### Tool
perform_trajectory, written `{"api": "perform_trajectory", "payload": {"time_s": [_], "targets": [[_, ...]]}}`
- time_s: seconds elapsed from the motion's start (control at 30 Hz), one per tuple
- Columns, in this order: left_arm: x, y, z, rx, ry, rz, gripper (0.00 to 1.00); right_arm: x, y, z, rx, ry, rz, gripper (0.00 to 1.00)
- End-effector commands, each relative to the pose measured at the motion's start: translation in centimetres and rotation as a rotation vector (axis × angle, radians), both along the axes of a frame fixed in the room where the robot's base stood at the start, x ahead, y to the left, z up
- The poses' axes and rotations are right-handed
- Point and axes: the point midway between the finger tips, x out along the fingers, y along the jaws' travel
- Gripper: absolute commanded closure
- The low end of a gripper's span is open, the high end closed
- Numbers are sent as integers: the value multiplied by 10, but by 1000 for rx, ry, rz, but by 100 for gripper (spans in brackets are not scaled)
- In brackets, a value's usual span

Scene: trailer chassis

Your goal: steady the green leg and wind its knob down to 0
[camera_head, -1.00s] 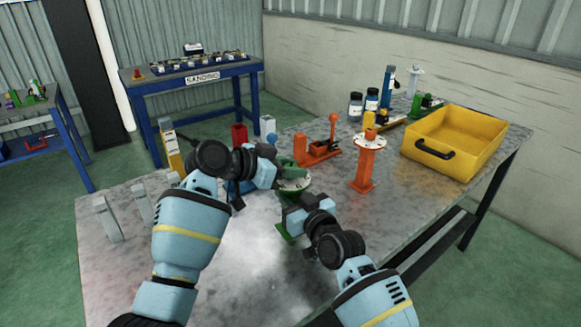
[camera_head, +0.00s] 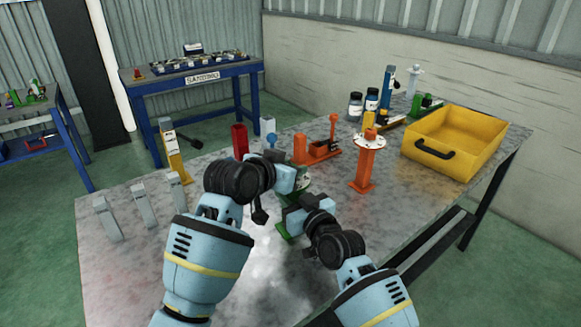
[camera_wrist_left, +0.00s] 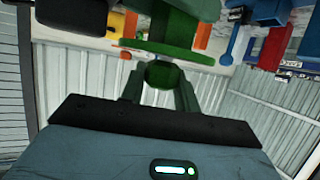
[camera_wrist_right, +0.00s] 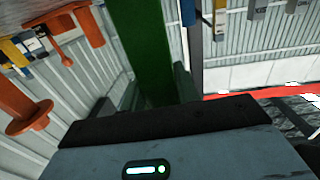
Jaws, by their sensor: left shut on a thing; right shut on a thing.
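The green leg stands upright near the middle of the metal table; its foot (camera_head: 283,231) shows below my right gripper in the head view, and its post (camera_wrist_right: 145,45) runs through the right wrist view. My right gripper (camera_wrist_right: 156,88) is shut on that post from the side. My left gripper (camera_wrist_left: 161,78) is shut on the leg's dark green round knob (camera_wrist_left: 162,74). A green disc (camera_wrist_left: 170,50) of the leg lies just beyond the knob. In the head view my arms hide most of the leg, and its reading cannot be made out.
An orange leg (camera_head: 365,165) with a white-topped disc stands to the right, with a yellow bin (camera_head: 456,140) beyond. A red container (camera_head: 240,141) and an orange fixture (camera_head: 316,150) stand behind. Several grey pieces (camera_head: 144,205) stand at left. The front of the table is clear.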

Motion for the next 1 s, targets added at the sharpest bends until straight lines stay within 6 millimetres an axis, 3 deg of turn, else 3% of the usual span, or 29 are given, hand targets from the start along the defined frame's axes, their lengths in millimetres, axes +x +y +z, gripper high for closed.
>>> {"api": "perform_trajectory", "payload": {"time_s": [0.4,0.93,0.97,1.0], "targets": [[0,0,0,-3,0,186,92,0,0,-1,-1,1,0,100],[0,0,1,-3,-3,212,92,0,0,-1,0,1,-1,100],[0,0,2,-3,-4,212,66,0,0,-1,0,1,-1,100],[0,0,2,-3,-4,212,61,0,0,-1,0,1,-1,100]]}}
